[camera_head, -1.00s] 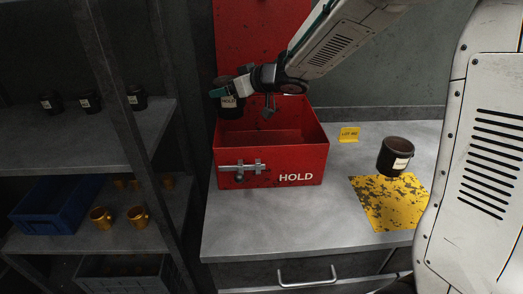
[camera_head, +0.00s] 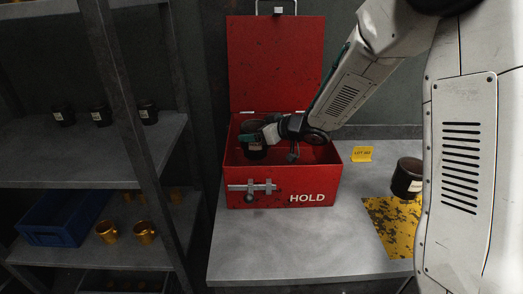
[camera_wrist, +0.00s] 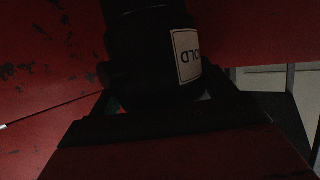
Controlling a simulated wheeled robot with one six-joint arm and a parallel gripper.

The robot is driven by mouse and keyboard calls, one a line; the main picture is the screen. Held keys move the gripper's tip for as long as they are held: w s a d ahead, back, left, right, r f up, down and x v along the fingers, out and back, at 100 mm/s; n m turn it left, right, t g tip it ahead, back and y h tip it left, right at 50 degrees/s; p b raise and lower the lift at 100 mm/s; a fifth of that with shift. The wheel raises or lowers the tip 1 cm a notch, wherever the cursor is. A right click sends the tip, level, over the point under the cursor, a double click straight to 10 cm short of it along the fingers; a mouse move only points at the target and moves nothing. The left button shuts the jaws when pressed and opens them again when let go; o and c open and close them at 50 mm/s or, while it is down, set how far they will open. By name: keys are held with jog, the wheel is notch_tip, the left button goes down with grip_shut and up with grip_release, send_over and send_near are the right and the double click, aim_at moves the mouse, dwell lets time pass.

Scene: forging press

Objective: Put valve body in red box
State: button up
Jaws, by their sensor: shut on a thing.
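The valve body (camera_head: 254,151) is a dark cylinder with a white label. My gripper (camera_head: 263,133) is shut on it and holds it inside the open top of the red box (camera_head: 285,184), towards its left side. The box is marked HOLD, and its lid stands raised at the back. In the wrist view, the valve body (camera_wrist: 150,60) is upside down in the picture, with part of its label readable, and red surfaces are around it. I cannot tell whether its bottom touches the box floor.
Another dark labelled cylinder (camera_head: 407,178) stands at the right by a worn yellow patch (camera_head: 392,225). A yellow lot sign (camera_head: 362,154) is behind. The shelf at left holds several dark cylinders (camera_head: 101,115), brass parts (camera_head: 145,232) and a blue bin (camera_head: 58,222). The front bench is clear.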

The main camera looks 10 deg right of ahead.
jog(key=shift+f, duration=2.5)
jog(key=o, duration=1.9)
jog(key=shift+f, duration=0.15)
jog(key=shift+o, duration=0.2)
jog(key=shift+r, duration=0.2)
jog(key=v, duration=0.7)
jog(key=shift+s+d, duration=0.2)
